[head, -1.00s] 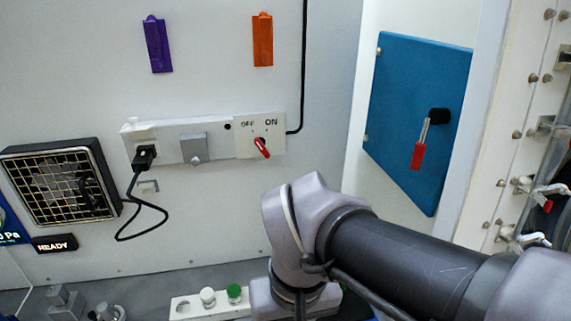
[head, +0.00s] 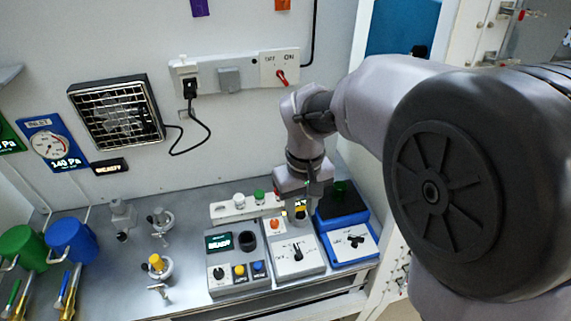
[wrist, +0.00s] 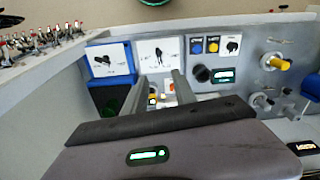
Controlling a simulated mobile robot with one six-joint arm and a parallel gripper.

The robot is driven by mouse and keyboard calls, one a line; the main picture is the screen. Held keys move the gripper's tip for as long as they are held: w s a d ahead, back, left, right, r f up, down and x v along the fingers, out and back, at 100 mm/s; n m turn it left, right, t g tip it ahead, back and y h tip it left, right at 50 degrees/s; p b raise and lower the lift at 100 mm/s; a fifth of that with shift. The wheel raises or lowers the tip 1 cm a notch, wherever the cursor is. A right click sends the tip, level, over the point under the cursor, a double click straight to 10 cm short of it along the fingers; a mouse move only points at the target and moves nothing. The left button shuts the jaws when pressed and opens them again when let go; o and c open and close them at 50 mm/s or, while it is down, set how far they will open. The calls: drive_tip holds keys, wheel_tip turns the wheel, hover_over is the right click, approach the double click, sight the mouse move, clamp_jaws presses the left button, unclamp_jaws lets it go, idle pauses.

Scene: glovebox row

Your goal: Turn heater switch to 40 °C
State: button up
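Two bench units have white dial panels with black switches. The grey unit (head: 297,262) has a black lever switch (head: 297,251). In the wrist view its white panel (wrist: 150,48) lies just beyond my fingertips. The labels are too small to read, so I cannot tell which is the heater switch. My gripper (head: 300,212) hangs over the back of the grey unit. In the wrist view its fingers (wrist: 160,86) are apart, touching no switch.
Left of the grey unit is a box with coloured buttons (head: 236,275). A white rack (head: 232,208) with capped vials stands behind. Valves (head: 157,264) and blue and green cups (head: 72,240) are further left. A wall strip (head: 230,78) carries a red-handled switch.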

sight(298, 250)
drive_tip(key=f+b, duration=0.2)
drive_tip(key=f, duration=0.4)
drive_tip(key=f+b, duration=0.1)
drive_tip(key=f, duration=0.5)
drive_tip(key=f+b, duration=0.2)
drive_tip(key=f, duration=0.4)
drive_tip(key=shift+w+d+b, duration=0.1)
drive_tip(key=shift+w+b, duration=0.2)
clamp_jaws()
